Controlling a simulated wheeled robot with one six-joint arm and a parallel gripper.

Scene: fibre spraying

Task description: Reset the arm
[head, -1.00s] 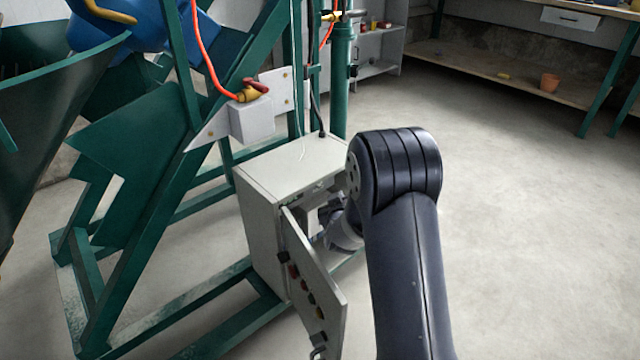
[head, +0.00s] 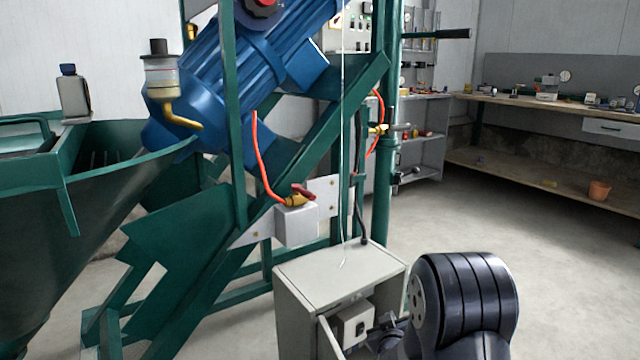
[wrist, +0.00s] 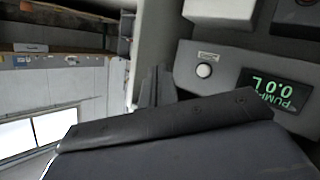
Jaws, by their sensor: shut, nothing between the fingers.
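My arm (head: 465,300) is at the lower right of the head view, bent in front of the grey cabinet (head: 300,310). The cabinet door (head: 329,338) stands open. My gripper (wrist: 155,88) shows as dark fingers in the wrist view, shut and empty. In the head view its end is small and partly hidden by my arm, close to the cabinet opening. In the wrist view a grey panel carries a white round button (wrist: 204,70) and a green display (wrist: 275,92) reading PUMP 0.0 L, to the right of the fingers.
A green frame (head: 180,240) with a blue motor (head: 230,90) and a hopper (head: 80,200) fills the left. A valve (head: 298,197) with an orange hose sits above the cabinet. A workbench (head: 560,108) stands at the back right. The floor (head: 540,230) on the right is clear.

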